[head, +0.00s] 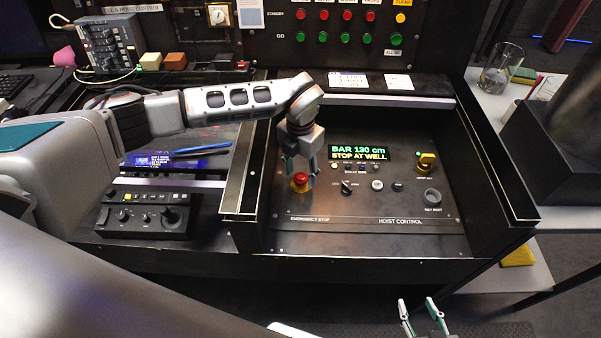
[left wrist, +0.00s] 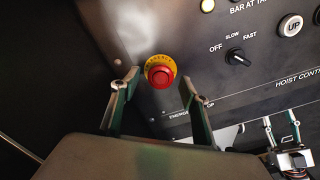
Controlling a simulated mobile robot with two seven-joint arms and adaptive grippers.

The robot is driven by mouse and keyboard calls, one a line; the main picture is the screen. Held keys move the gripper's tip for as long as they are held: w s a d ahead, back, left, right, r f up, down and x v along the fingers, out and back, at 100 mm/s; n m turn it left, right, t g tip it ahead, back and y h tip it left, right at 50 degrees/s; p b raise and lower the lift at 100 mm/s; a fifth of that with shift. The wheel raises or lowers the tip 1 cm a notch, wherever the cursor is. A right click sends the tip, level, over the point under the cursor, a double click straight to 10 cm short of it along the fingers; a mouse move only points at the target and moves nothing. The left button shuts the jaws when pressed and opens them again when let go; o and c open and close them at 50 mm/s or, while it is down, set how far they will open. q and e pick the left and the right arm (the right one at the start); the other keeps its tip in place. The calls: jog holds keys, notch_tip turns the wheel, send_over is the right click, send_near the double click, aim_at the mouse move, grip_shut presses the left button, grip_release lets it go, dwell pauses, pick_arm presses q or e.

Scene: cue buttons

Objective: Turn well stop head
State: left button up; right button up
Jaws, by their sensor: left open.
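The stop head is a red mushroom button on a yellow collar (head: 301,181), at the left of the hoist control panel (head: 400,207), above the words "EMERGENCY STOP". In the left wrist view the red head (left wrist: 160,75) shows between and beyond the fingertips. My left gripper (head: 303,172) is open above it, with a finger to each side in the left wrist view (left wrist: 158,92); I cannot tell whether either finger touches it. My right gripper (head: 421,304) is at the bottom of the head view, fingers apart and empty. It also shows in the left wrist view (left wrist: 280,128).
The display (head: 359,153) reads "BAR 130 cm STOP AT WELL". A raised black side wall (head: 247,170) stands left of the panel.

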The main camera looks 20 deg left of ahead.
pick_arm(q)
jog(key=shift+f, duration=0.25)
jog(key=c, duration=1.1)
